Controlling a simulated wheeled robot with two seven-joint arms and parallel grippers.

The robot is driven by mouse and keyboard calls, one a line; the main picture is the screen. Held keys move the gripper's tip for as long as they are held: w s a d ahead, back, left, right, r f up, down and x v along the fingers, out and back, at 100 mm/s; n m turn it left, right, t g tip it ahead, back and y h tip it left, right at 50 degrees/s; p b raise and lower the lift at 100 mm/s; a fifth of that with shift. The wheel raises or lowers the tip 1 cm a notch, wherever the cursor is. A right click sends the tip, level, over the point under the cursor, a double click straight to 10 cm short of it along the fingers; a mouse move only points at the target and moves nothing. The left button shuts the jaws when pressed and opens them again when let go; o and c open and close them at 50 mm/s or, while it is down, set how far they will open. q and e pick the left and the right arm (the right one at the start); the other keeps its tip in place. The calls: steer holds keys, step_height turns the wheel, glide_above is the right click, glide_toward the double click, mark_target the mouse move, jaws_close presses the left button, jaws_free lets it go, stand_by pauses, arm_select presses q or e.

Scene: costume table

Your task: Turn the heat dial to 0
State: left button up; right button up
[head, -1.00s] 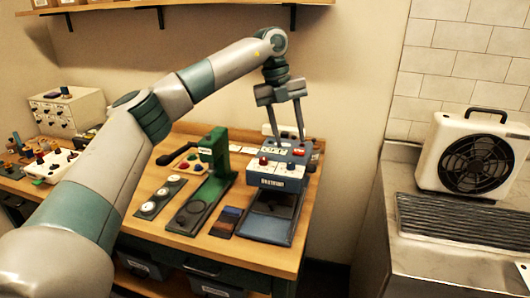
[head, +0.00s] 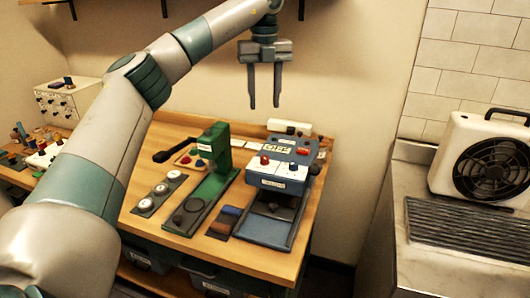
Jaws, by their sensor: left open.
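A blue heat-press machine (head: 268,182) stands on the wooden table, with a light control panel on top and a dark flat bed in front. Its top carries a red knob (head: 265,160), another red part (head: 303,151) and a dark knob (head: 314,169) at the right side. Which of these is the heat dial, and its setting, is too small to read. My left gripper (head: 265,107) is open and empty, fingers pointing down, above and behind the machine and apart from it. My right gripper is not in view.
A green lever press (head: 215,160) stands left of the machine, with a strip of round white pieces (head: 160,190) beside it. A white drawer box (head: 70,102) is at the far left. A fan heater (head: 485,160) sits on the counter at right. A shelf runs above.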

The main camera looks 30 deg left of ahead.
mark_target(264, 157)
arm_select(q)
step_height(264, 157, down, 17)
steer(key=p, duration=0.5)
steer(key=shift+f, duration=0.15)
steer(key=shift+c, duration=0.3)
jaws_close()
